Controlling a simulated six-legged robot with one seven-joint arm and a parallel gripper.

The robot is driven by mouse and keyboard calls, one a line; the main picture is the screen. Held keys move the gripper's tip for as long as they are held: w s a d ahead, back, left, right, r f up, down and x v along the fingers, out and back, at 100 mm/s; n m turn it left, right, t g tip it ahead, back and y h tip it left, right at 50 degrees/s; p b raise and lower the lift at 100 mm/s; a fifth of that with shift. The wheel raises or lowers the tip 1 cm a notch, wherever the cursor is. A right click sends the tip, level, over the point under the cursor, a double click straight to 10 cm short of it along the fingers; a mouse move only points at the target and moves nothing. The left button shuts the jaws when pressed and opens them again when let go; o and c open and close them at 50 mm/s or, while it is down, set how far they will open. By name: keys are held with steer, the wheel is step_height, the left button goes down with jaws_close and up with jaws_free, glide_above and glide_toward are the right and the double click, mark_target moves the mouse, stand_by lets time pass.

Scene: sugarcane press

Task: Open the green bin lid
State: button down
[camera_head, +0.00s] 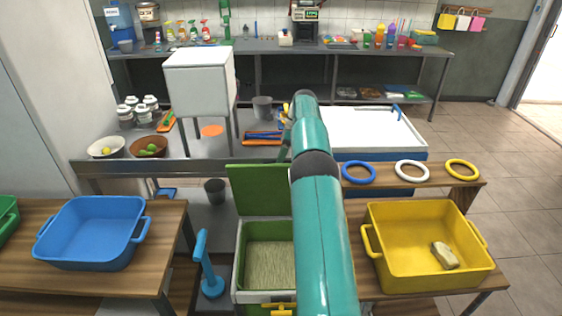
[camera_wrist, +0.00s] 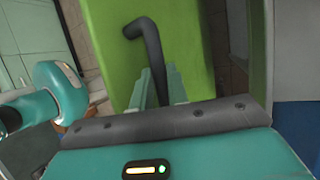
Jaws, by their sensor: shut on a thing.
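The green bin (camera_head: 239,262) stands low in the middle of the head view, partly covered by my arm. Its green lid (camera_head: 258,190) is raised and stands about upright at the bin's back edge, so the pale inside shows. In the wrist view the lid (camera_wrist: 203,60) fills the middle, with a dark bent handle (camera_wrist: 150,40) on it. My gripper (camera_wrist: 163,82) is shut on this handle, one finger on each side. In the head view my fingers are hidden behind my arm.
A yellow tub (camera_head: 415,270) with a sponge is to the right, below a shelf with rings (camera_head: 411,170). A blue tub (camera_head: 92,232) is on the left table. A blue plunger-like tool (camera_head: 207,265) stands left of the bin. A counter (camera_head: 130,160) lies behind the lid.

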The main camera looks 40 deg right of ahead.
steer(key=shift+w+f, duration=0.1)
steer(key=shift+f, duration=0.4)
steer(key=c, duration=1.4)
jaws_free()
steer(key=shift+w, duration=0.15)
steer(key=shift+o, duration=0.2)
steer(key=shift+s+r, duration=0.2)
steer(key=shift+r, duration=1.55)
steer(key=shift+s+a+r, duration=0.2)
steer(key=shift+s+r, duration=0.1)
steer(key=shift+r, duration=0.2)
steer(key=shift+s+a+r, duration=0.15)
steer(key=shift+s+r, duration=0.15)
steer(key=shift+r, duration=0.15)
steer(key=s+r, duration=0.1)
steer(key=s+a+r, duration=0.1)
steer(key=s+r, duration=0.1)
steer(key=r, duration=0.1)
steer(key=shift+a, duration=0.3)
steer(key=s+a+r, duration=0.3)
steer(key=s+a, duration=0.1)
steer(key=s, duration=0.4)
steer(key=shift+r, duration=0.4)
